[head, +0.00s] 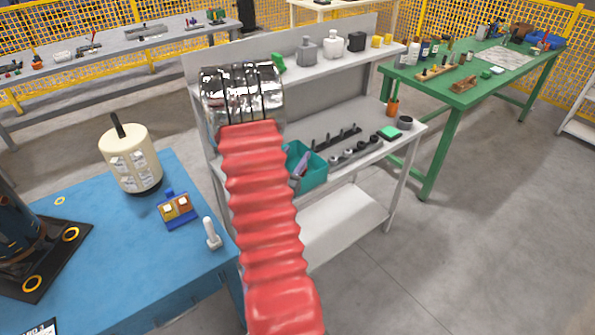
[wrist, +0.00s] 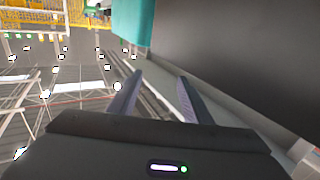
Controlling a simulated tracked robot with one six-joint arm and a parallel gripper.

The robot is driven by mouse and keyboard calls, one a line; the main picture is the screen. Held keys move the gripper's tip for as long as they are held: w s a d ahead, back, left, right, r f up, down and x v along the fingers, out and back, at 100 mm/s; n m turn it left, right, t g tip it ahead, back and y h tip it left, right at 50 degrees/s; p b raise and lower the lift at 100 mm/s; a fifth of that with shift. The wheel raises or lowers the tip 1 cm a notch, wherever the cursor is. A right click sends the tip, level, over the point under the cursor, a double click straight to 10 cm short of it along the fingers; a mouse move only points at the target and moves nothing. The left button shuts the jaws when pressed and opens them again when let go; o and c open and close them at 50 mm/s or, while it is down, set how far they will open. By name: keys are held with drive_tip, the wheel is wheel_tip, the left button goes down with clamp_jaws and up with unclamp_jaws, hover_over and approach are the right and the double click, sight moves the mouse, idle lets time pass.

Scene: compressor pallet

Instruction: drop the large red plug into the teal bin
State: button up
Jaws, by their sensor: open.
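The teal bin (head: 317,177) stands on the middle shelf of the grey workbench, partly hidden by my red-sleeved arm. A narrow purple-grey shape (head: 301,165) shows at its opening; I cannot tell whether it is my finger or a thing inside. In the wrist view a teal surface (wrist: 132,22), likely the bin, is at the top, beyond my fingertips. My gripper (wrist: 160,76) is open, with nothing seen between its two fingers. I cannot make out the large red plug in either view; my arm or the bin's wall may hide it.
Sockets and a dark rack (head: 337,138) lie right of the bin. Bottles (head: 333,45) stand on the upper shelf. The blue table (head: 150,245) at left holds a cream canister (head: 131,160) and a pale bolt (head: 212,234). A green table (head: 455,90) stands at right; the floor between is clear.

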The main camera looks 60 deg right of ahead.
drive_tip(key=a, duration=1)
drive_tip(key=shift+s+a, duration=0.2)
drive_tip(key=shift+a, duration=0.15)
drive_tip(key=shift+w, duration=0.1)
idle(0.4)
